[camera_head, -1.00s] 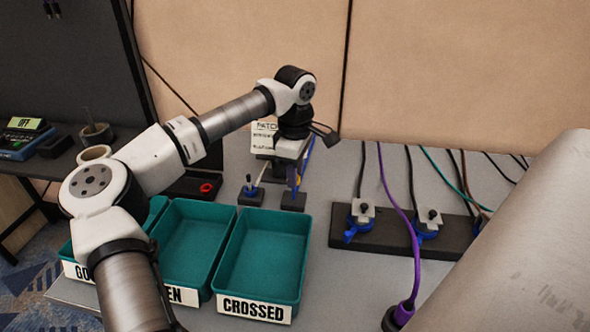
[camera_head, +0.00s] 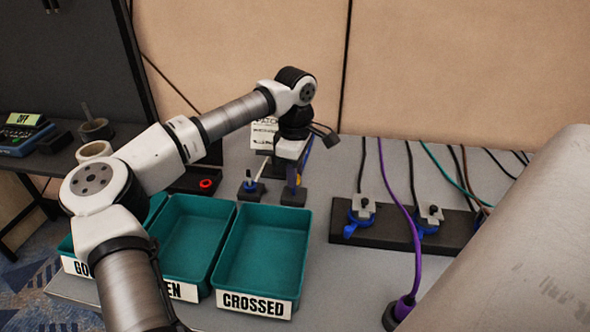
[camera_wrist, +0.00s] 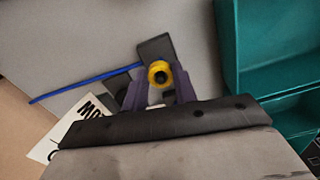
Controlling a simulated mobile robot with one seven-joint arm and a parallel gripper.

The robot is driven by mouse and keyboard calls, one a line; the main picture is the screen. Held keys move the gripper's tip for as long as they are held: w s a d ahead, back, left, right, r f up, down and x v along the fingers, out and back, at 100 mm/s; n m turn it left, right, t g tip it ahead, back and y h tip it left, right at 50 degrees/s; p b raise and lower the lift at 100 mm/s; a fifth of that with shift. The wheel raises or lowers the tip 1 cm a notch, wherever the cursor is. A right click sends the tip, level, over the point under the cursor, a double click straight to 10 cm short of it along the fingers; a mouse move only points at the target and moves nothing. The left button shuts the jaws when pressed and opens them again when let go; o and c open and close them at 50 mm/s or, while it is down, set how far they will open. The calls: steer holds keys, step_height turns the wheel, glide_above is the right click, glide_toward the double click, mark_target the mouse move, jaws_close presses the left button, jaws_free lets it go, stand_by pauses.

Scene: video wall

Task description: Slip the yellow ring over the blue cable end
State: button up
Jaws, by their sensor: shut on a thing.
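The yellow ring (camera_wrist: 159,73) is between the fingertips of my gripper (camera_wrist: 160,92) in the wrist view. My gripper is shut on it. The ring's centre is dark; I cannot tell whether a cable end is inside it. The blue cable (camera_wrist: 88,84) runs from the left up to the ring, beside a dark block (camera_wrist: 154,46). In the head view my gripper (camera_head: 292,176) points down just above the dark block (camera_head: 294,197), with the blue cable (camera_head: 308,152) beside it. The ring is mostly hidden there.
Teal trays, one labelled CROSSED (camera_head: 262,248), stand in front of my gripper. A small block with a white-tipped cable (camera_head: 251,190) is close on the left. A dark strip (camera_head: 385,238) with clamps and cables lies to the right. A white card (camera_head: 264,134) stands behind.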

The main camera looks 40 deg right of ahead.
steer(key=o, duration=1)
steer(key=shift+r, duration=0.1)
step_height(320, 180, up, 14)
steer(key=shift+f, duration=0.2)
stand_by(0.3)
